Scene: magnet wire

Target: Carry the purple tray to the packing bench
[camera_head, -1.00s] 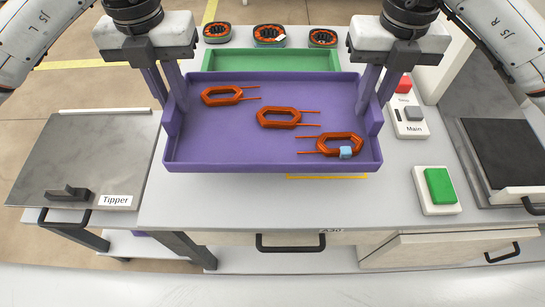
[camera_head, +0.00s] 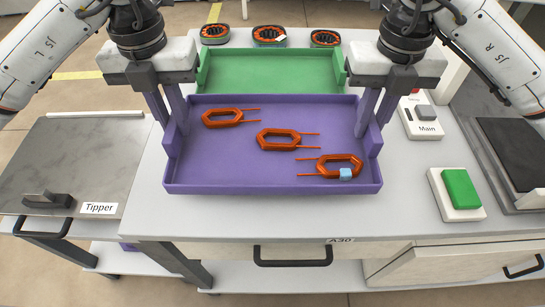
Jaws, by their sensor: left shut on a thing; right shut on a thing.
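The purple tray (camera_head: 230,180) is in the middle of the head view, in front of the green tray. Three orange wire coils lie in it: one at the left (camera_head: 222,118), one in the middle (camera_head: 279,139) and one at the right (camera_head: 338,165). A small light blue block (camera_head: 345,174) sits at the right coil's front edge. My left gripper (camera_head: 174,128) is shut on the tray's left wall. My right gripper (camera_head: 370,125) is shut on its right wall. The fingertips are partly hidden by the walls. I cannot tell whether the tray touches the bench.
The green tray (camera_head: 270,68) lies behind, with several dark ring parts beyond it, one here (camera_head: 269,35). A green button (camera_head: 461,189) and the Main switch (camera_head: 425,113) are at the right. The Tipper plate (camera_head: 75,160) is at the left. The bench front (camera_head: 290,220) is clear.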

